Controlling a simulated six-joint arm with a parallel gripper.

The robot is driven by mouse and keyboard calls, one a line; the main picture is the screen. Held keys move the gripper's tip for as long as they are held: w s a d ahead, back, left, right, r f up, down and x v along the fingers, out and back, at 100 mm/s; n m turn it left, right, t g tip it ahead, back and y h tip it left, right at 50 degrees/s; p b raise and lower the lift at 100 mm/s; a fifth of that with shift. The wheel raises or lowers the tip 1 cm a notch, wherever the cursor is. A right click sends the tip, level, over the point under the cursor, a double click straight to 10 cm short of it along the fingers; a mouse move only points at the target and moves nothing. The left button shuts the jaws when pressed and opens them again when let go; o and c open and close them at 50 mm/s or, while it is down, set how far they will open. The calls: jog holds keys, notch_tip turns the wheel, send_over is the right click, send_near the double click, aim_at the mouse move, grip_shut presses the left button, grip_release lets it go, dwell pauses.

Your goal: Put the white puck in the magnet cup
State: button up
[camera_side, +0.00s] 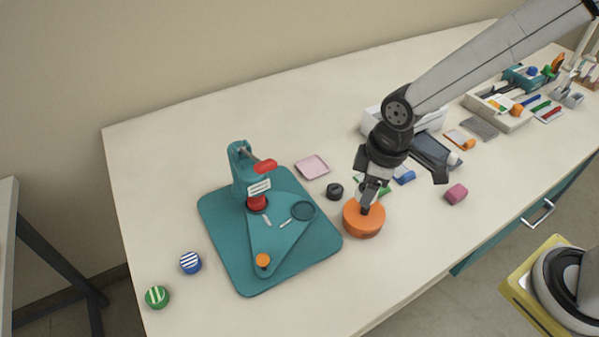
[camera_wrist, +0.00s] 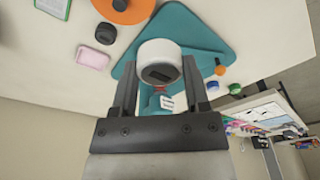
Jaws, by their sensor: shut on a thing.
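In the wrist view, my gripper (camera_wrist: 160,80) is shut on the white puck (camera_wrist: 158,48), a short white drum with a dark slot in the face toward the camera. In the side view, my gripper (camera_side: 368,197) shows in front of the orange disc (camera_side: 364,228), and I cannot make out the puck there. The teal press (camera_side: 243,168) stands on a teal mat (camera_side: 222,232) to the left. A small black round piece (camera_side: 335,191) lies between mat and disc.
A pink tray (camera_side: 312,166) lies behind the black piece. A pink block (camera_side: 456,193) is to the right. Blue striped (camera_side: 190,262) and green striped (camera_side: 157,297) discs lie at left. Tools and boxes crowd the right back. The table's back left is clear.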

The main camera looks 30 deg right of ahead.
jog(key=shift+s+a+r, duration=0.1)
jog(key=shift+s+a, duration=0.7)
jog(key=shift+s, duration=0.05)
jog(key=shift+w, duration=0.1)
send_over(302, 211)
jog(key=s, duration=0.2)
jog(key=f, duration=0.8)
jog(key=shift+w+d+f, duration=0.2)
jog(key=shift+w+d, duration=0.05)
jog(key=shift+d, duration=0.15)
jog(key=shift+w+a+f, duration=0.15)
jog(key=shift+w+f, duration=0.25)
jog(key=shift+f, duration=0.05)
jog(key=shift+w+f, duration=0.2)
jog(key=shift+f, duration=0.15)
jog(key=shift+a+f, duration=0.1)
jog(key=shift+f, duration=1.4)
